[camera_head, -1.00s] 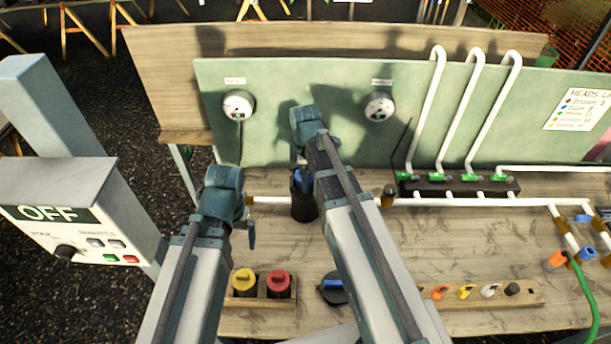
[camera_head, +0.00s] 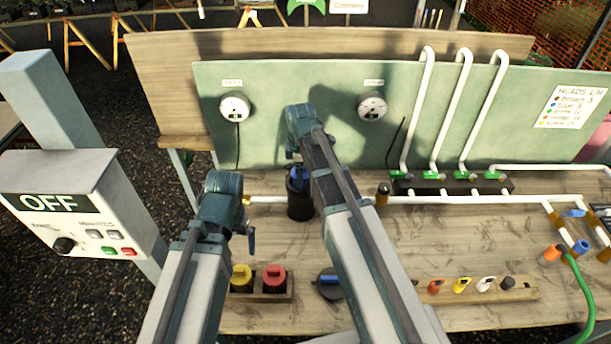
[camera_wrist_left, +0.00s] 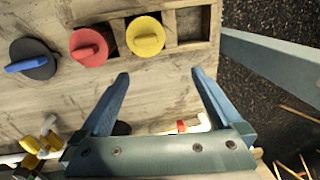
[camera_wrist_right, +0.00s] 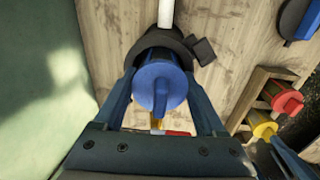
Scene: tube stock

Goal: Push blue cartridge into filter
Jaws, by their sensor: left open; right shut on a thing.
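The blue cartridge (camera_head: 298,178) is at the mouth of the black upright filter housing (camera_head: 300,208), its blue top still showing above the rim. In the right wrist view the blue cartridge (camera_wrist_right: 158,82) sits between my right gripper's fingers (camera_wrist_right: 160,98), with the black housing rim (camera_wrist_right: 178,42) around its far side. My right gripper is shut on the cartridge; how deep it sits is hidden. My left gripper (camera_wrist_left: 160,76) is open and empty, left of the filter in the head view and above the bench.
A yellow cap (camera_head: 241,277) and a red cap (camera_head: 274,277) sit in a wooden rack. A black lid with a blue handle (camera_head: 328,284) lies beside it. White pipe (camera_head: 470,200) runs across the bench to the right. A control box (camera_head: 75,205) stands at left.

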